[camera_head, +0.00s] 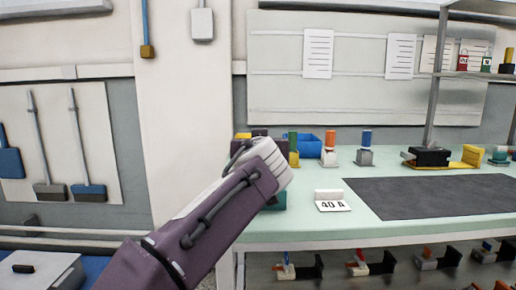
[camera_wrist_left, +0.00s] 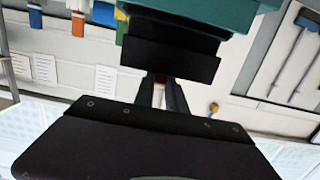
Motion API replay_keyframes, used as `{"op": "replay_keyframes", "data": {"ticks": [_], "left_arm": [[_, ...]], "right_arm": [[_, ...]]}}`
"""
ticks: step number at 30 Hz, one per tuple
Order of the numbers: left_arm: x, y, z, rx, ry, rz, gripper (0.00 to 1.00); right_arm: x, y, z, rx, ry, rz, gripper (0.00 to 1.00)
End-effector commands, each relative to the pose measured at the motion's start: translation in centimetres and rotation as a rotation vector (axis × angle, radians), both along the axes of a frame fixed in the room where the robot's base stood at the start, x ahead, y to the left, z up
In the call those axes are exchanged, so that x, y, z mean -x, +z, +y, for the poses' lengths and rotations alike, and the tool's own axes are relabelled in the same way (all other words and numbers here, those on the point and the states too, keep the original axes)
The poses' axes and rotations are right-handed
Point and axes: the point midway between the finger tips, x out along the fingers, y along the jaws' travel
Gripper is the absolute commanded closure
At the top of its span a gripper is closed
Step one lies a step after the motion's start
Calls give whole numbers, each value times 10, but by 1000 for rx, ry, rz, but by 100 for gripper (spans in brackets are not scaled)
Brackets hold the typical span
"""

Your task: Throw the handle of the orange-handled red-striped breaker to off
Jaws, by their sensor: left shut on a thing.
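My left arm reaches in from the left in the head view, and its wrist hides the gripper and most of what is in front of it. In the left wrist view my left gripper (camera_wrist_left: 162,92) is shut, with its fingers close together at a small orange-red piece (camera_wrist_left: 161,78), which looks like a breaker handle. Just beyond is a black body (camera_wrist_left: 170,48) with a teal block (camera_wrist_left: 200,10) against it. A teal part (camera_head: 279,200) also shows beside my wrist in the head view. Any red stripe and the handle's position are hidden. My right gripper is not in view.
A pale green bench (camera_head: 400,232) holds a dark mat (camera_head: 440,195), a "40 A" card (camera_head: 333,205), an upright orange-topped item (camera_head: 330,140), a blue-topped one (camera_head: 366,138) and a black-and-yellow device (camera_head: 430,157). Several lever devices stand on the shelf below. A metal post (camera_head: 436,80) rises at the right.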

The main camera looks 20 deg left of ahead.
Motion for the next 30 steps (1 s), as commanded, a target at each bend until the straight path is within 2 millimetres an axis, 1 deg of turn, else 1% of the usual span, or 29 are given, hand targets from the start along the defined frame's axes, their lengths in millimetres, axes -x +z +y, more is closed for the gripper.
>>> {"op": "replay_keyframes", "data": {"ticks": [3,4,5,6,14,17,20,24,27,30], "left_arm": [[0,1,0,-1,-1,-3,100],[0,1,0,-1,-1,-3,81],[0,1,0,-1,-1,-3,73],[0,1,0,-1,-1,-3,62],[0,1,0,0,0,-1,62],[5,1,-2,-1,-1,-1,62],[23,3,-7,0,-4,-3,62],[54,7,-17,-1,-6,-3,62],[71,10,-21,-1,-5,-3,62],[82,11,-24,0,-4,-2,62]], "right_arm": [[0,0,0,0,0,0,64],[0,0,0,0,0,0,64],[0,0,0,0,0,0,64],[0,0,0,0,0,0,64],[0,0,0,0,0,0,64],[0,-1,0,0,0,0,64],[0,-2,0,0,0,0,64],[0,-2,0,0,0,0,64],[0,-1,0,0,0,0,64],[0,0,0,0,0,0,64]]}}
